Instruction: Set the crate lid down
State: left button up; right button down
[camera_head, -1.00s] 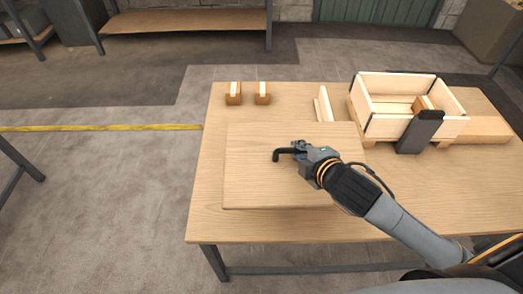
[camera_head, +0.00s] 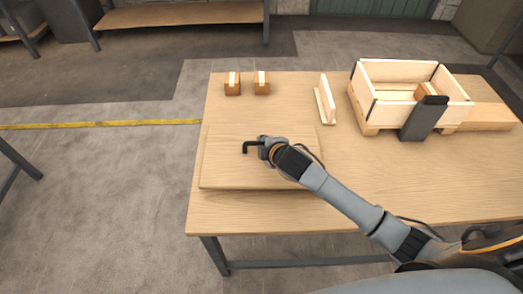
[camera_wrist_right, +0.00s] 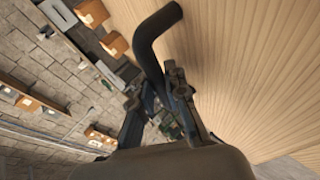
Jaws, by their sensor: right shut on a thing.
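The crate lid (camera_head: 228,170) is a flat pale wooden board with a black bent handle (camera_head: 250,146). It is level or nearly so over the left part of the table. I cannot tell whether it touches the table top. My right gripper (camera_head: 265,146) is shut on the handle. In the right wrist view the handle (camera_wrist_right: 156,35) rises between the fingers, with the lid (camera_wrist_right: 245,65) on the right. The open crate (camera_head: 375,75) stands at the table's right, apart from the lid. My left gripper is not in view.
An upright wooden piece (camera_head: 325,98) stands left of the crate. A dark grey slab (camera_head: 422,120) leans at the crate's front. The table (camera_head: 440,190) is bare at front right.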

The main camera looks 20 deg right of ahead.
jog(key=shift+w+a+f, duration=0.15)
jog(key=shift+w+f, duration=0.05)
notch_tip(320, 180, down, 3)
jog(key=shift+a+f, duration=0.1)
jog(key=shift+f, duration=0.05)
jog(key=c, duration=1.3)
grip_release()
jog(key=shift+f, duration=0.1)
jog(key=shift+c, duration=0.2)
notch_tip(320, 180, up, 7)
jog(key=p, duration=0.1)
send_over(274, 175)
